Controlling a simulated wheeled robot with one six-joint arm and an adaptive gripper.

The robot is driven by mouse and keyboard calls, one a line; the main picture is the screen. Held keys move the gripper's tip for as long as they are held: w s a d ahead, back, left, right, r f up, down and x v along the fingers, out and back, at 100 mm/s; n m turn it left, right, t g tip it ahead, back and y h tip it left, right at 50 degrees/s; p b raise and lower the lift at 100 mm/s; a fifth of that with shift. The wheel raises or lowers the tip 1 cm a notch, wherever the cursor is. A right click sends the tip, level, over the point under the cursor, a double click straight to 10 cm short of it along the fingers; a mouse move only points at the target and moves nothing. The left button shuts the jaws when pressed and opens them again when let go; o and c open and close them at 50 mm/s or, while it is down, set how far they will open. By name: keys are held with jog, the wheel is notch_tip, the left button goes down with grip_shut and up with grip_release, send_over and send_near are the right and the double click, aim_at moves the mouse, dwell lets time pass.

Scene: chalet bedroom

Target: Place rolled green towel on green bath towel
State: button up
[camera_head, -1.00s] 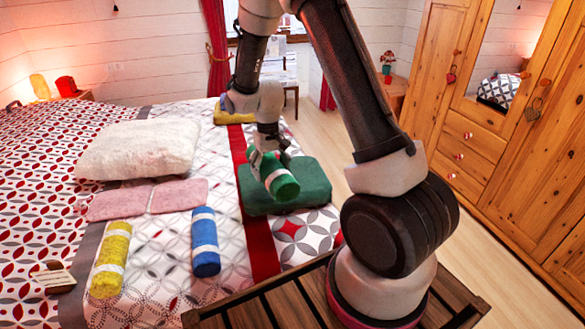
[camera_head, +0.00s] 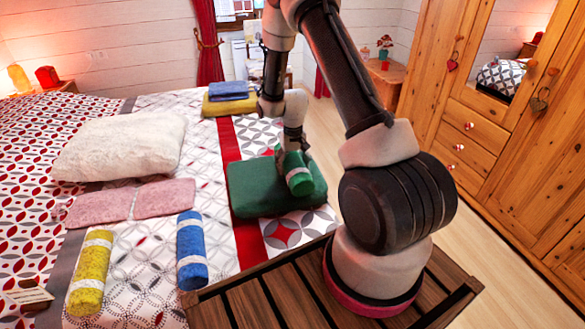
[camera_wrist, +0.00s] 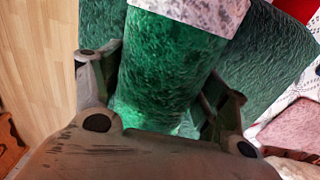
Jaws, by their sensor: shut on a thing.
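The rolled green towel (camera_head: 299,180) has a pale band around it. My gripper (camera_head: 287,158) is shut on it and holds it over the right part of the folded green bath towel (camera_head: 247,190), which lies on the bed. In the wrist view the rolled green towel (camera_wrist: 165,65) fills the middle between my two fingers (camera_wrist: 160,95), with the bath towel (camera_wrist: 268,55) behind it. I cannot tell whether the roll touches the bath towel or hangs just above it.
A rolled blue towel (camera_head: 191,250), a rolled yellow towel (camera_head: 91,272) and pink folded towels (camera_head: 165,197) lie on the bed. A white pillow (camera_head: 120,146) is behind them. Folded yellow (camera_head: 228,105) and blue (camera_head: 240,88) towels are stacked at the far end. A wooden bench (camera_head: 300,292) stands in front.

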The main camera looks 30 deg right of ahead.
jog(key=shift+f, duration=0.55)
jog(key=shift+f, duration=0.15)
jog(key=o, duration=1.1)
